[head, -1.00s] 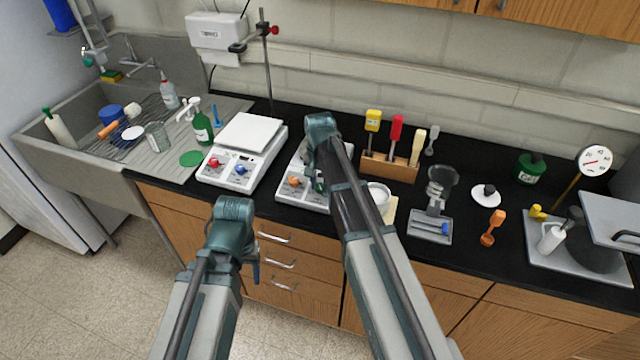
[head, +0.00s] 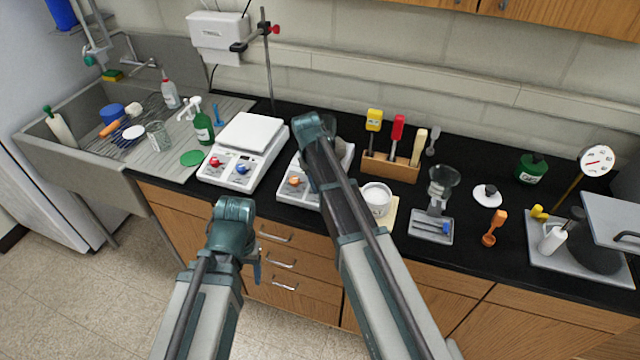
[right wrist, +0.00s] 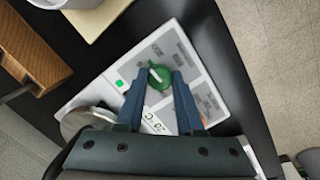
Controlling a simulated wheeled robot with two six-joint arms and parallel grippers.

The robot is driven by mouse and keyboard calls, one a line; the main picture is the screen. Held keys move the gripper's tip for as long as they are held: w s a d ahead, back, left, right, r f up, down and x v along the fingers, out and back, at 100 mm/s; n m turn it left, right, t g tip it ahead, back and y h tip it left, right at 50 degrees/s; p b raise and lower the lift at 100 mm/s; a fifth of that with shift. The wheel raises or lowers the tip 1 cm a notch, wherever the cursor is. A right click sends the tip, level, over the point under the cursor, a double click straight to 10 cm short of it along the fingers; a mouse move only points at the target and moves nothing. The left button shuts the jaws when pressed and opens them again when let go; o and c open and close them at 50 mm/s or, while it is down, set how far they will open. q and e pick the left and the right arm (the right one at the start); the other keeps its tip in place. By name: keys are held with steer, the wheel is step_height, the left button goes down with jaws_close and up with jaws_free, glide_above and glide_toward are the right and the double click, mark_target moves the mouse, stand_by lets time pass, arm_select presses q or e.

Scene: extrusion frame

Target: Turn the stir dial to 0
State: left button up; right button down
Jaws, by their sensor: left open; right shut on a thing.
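The right-hand hot plate (head: 287,193) stands on the black counter. Its orange dial (head: 294,182) shows left of my right arm. Its green dial (right wrist: 160,84) has a white pointer mark and shows in the right wrist view, beside a small display (right wrist: 153,122). My right gripper (right wrist: 159,76) is shut on the green dial, one blue finger on each side. In the head view my right arm hides this dial and the fingertips. I cannot read which dial is for stirring. My left gripper (head: 257,270) is open and empty, in front of the drawers.
Another hot plate (head: 228,170) with red and blue dials stands to the left, near the sink (head: 70,165). A white tub (head: 377,199), a wooden tool holder (head: 388,168) and a small scale (head: 431,228) stand to the right.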

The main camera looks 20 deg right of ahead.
steer(key=n, duration=0.4)
steer(key=shift+a+n+h, duration=0.1)
steer(key=shift+n+h, duration=0.3)
stand_by(0.4)
steer(key=c, duration=0.5)
jaws_free()
steer(key=shift+c, duration=0.2)
steer(key=p+v, duration=1.3)
steer(key=shift+s+r, duration=0.25)
steer(key=shift+r, duration=0.1)
